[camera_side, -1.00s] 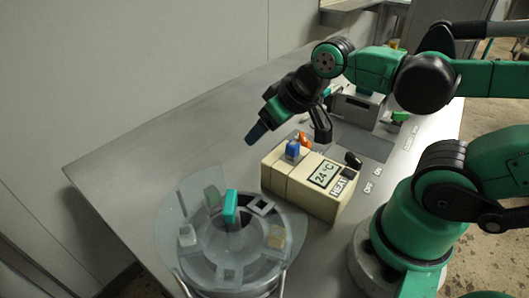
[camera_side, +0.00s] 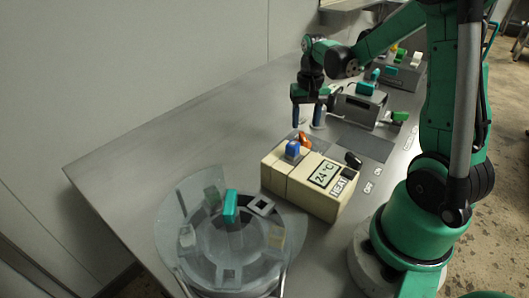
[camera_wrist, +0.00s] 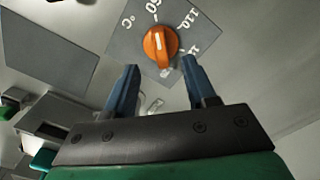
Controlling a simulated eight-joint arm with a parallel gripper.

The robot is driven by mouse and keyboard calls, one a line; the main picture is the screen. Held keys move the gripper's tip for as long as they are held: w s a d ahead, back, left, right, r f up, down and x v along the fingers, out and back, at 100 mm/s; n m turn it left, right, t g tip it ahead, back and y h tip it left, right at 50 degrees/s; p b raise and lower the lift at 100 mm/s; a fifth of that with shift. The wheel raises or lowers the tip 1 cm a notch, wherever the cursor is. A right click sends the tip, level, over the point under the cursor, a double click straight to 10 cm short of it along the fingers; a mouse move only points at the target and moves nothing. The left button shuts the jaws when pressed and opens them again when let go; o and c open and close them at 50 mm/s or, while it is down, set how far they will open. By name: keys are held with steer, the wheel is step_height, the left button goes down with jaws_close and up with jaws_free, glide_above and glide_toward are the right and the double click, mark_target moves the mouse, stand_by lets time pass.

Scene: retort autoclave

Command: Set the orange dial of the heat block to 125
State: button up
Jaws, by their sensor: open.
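The orange dial (camera_side: 305,139) sits behind the beige heat block (camera_side: 325,190), whose display reads 24 °C. In the wrist view the dial (camera_wrist: 160,43) is on a grey scale plate (camera_wrist: 125,37) marked °C, 60, 110 and a further number partly hidden by my right finger. The dial's white line points up in the picture, towards the 60. My gripper (camera_side: 307,126) points down just above the dial, open and empty. In the wrist view its fingertips (camera_wrist: 160,66) lie on either side of the dial's lower edge, with no clear contact.
A round carousel (camera_side: 229,245) with a teal piece stands in front. Grey devices (camera_side: 360,105) stand behind. The table's left is clear.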

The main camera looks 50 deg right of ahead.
mark_target(304, 136)
steer(key=shift+f, duration=2.25)
jaws_close()
